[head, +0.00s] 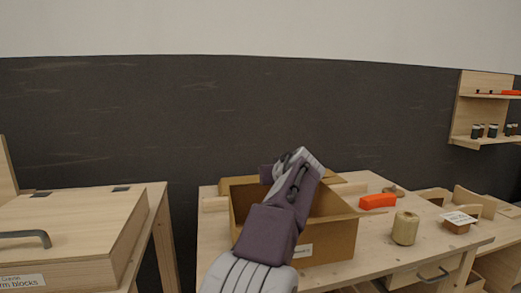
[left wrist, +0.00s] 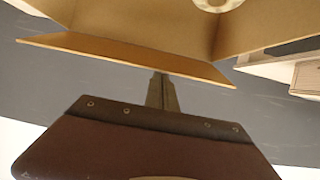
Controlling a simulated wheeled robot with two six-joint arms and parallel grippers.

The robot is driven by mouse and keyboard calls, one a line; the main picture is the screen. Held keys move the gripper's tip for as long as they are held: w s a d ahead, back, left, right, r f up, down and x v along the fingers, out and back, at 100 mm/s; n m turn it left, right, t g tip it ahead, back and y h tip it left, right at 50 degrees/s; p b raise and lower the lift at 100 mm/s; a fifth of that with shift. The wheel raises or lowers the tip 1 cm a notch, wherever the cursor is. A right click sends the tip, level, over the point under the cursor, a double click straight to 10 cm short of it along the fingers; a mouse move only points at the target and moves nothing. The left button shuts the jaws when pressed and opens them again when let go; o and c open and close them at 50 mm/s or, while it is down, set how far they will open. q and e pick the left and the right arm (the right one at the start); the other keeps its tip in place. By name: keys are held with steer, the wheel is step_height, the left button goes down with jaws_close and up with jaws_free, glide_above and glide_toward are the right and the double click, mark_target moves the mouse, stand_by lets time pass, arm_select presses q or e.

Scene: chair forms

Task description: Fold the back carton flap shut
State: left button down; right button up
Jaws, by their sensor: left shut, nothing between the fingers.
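The open brown carton (head: 330,241) stands on the wooden table, partly hidden behind my left arm. Its back flap (head: 345,188) shows behind the opening, sticking outward, and the arm hides part of it. In the left wrist view a carton flap (left wrist: 120,58) runs across the upper part, with the carton's inside (left wrist: 130,15) beyond it. My left gripper (left wrist: 161,80) is shut and empty, its fingertips at the flap's edge; I cannot tell whether they touch. In the head view my arm reaches over the carton and the fingertips are hidden. My right gripper is not in view.
An orange block (head: 378,201), a beige canister (head: 404,228) and a small labelled box (head: 457,221) stand to the carton's right. A wooden chest with a handle (head: 65,235) stands on the left. A shelf (head: 484,105) hangs at the upper right.

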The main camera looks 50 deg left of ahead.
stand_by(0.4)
arm_select(q)
steer(key=shift+x, duration=0.8)
steer(key=r+p, duration=0.1)
steer(key=a+r+p, duration=0.1)
steer(key=r+p, duration=0.2)
steer(key=shift+w+a+r+p, duration=0.2)
steer(key=shift+w+p, duration=0.1)
steer(key=shift+w, duration=0.05)
steer(key=shift+s+d+f+b, duration=0.2)
steer(key=shift+d+f+b, duration=0.3)
steer(key=shift+d+b, duration=0.3)
steer(key=s+d+r, duration=0.1)
steer(key=s+d, duration=0.3)
steer(key=d, duration=0.3)
steer(key=shift+s+r+b, duration=0.15)
steer(key=shift+r+b, duration=0.05)
steer(key=shift+b, duration=0.1)
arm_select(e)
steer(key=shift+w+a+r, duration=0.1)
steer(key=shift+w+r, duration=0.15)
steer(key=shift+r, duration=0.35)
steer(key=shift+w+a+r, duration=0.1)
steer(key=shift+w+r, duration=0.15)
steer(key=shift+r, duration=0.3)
